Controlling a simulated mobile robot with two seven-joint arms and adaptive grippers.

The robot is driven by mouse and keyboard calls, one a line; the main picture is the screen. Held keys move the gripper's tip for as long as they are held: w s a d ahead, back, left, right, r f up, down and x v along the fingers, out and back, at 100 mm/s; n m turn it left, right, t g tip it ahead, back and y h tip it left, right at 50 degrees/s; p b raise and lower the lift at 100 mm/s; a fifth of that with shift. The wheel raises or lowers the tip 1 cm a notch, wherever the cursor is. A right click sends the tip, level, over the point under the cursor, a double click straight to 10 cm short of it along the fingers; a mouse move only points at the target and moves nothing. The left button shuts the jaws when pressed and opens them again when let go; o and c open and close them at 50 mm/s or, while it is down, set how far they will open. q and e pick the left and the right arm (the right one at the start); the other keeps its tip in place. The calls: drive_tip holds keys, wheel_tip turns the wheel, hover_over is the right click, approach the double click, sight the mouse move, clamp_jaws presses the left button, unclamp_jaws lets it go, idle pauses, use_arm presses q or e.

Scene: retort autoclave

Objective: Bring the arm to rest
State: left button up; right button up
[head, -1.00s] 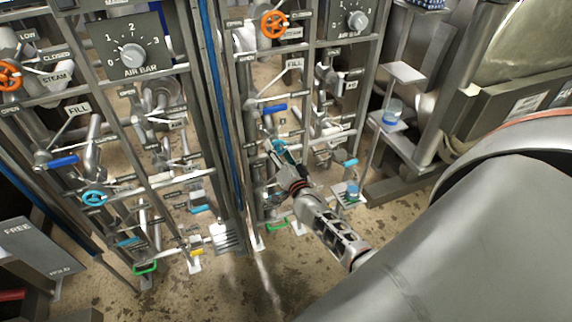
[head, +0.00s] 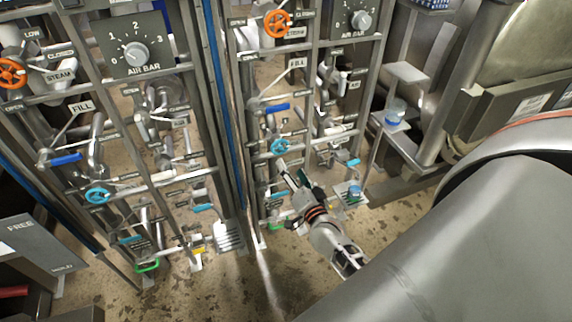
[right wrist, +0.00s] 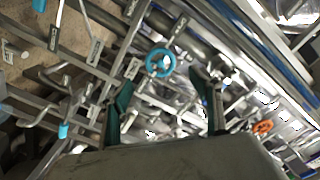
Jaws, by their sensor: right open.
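My right gripper (head: 291,174) is in front of the lower part of the right-hand pipe rack, below a light-blue handwheel (head: 281,147). Its two fingers are apart with nothing between them. In the right wrist view the open fingers of the right gripper (right wrist: 162,108) point toward the rack, and the light-blue handwheel (right wrist: 160,62) shows beyond them, apart from them. My left gripper is not in view.
Two valve racks carry an orange handwheel (head: 277,23), blue lever handles (head: 276,108) and a green handle (head: 147,267). A small shelf with a clear blue container (head: 395,112) stands at the right. The floor (head: 225,285) in front is clear.

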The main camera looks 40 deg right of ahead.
drive_tip(key=s+a+f+n+g+y, duration=0.3)
drive_tip(key=s+a+f+n, duration=0.2)
drive_tip(key=s+a+n, duration=0.3)
drive_tip(key=s+a+f+n+g+y, duration=0.3)
drive_tip(key=s+a+n, duration=0.5)
drive_tip(key=s+a, duration=0.3)
drive_tip(key=s+f+y, duration=0.1)
drive_tip(key=s, duration=0.3)
drive_tip(key=shift+a+f+g, duration=0.4)
drive_tip(key=shift+s, duration=0.1)
